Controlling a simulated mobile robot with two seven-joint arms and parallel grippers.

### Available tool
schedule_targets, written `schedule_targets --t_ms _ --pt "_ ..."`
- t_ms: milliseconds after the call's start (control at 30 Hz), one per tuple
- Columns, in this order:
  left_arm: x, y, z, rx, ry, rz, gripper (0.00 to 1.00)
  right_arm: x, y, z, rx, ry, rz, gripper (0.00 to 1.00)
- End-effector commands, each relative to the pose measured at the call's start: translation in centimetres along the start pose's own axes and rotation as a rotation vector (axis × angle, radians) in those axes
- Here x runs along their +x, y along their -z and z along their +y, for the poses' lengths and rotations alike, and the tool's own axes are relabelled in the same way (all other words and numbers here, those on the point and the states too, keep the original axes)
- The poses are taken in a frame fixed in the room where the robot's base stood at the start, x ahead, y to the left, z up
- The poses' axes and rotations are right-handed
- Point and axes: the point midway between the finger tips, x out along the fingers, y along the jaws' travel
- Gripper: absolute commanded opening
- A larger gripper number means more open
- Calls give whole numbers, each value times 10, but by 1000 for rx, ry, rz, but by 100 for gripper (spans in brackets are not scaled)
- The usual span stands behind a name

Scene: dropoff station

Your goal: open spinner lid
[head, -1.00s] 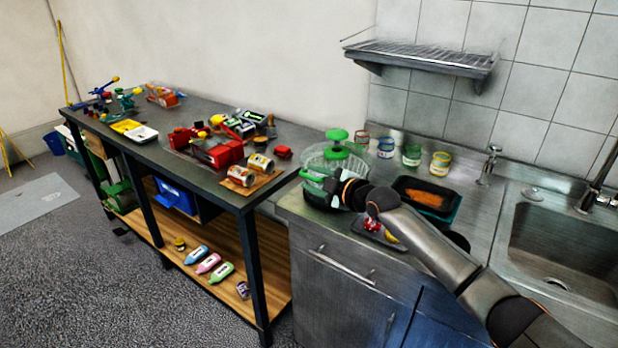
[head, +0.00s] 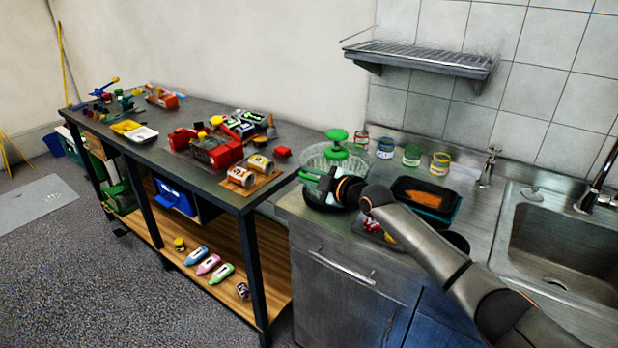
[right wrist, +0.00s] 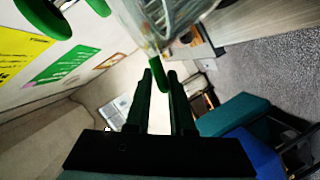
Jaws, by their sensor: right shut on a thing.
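The salad spinner (head: 318,160) stands upright on the counter's left end. It has a clear bowl and lid, with a green knob (head: 337,136) on top. A green handle (head: 309,175) sticks out at its front left. My right gripper (head: 326,183) is at the spinner's front, partly covering it. In the right wrist view its fingers (right wrist: 160,80) are shut on the green handle (right wrist: 156,66), with the clear wall (right wrist: 170,25) just above. I cannot tell whether the lid is raised. My left gripper is out of view.
Several small jars (head: 411,156) stand behind the spinner against the tiles. A black tray with orange contents (head: 425,198) and the sink (head: 560,245) lie to the right. A cluttered workbench (head: 185,120) is at the left.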

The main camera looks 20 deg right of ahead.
Motion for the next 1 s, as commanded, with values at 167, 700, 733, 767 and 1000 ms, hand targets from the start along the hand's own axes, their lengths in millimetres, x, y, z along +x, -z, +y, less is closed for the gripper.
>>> schedule_targets --t_ms 167,700,733,767,1000 --pt "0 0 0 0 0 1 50 1 0 -6 2 11 -2 0" --pt "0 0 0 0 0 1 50 1 -1 -9 4 17 -3 0" --pt "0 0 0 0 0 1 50 1 -1 -9 4 18 -3 0" --pt "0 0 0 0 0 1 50 1 -1 -9 4 18 -3 0" --pt "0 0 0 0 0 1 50 1 -1 -10 4 20 -3 0"
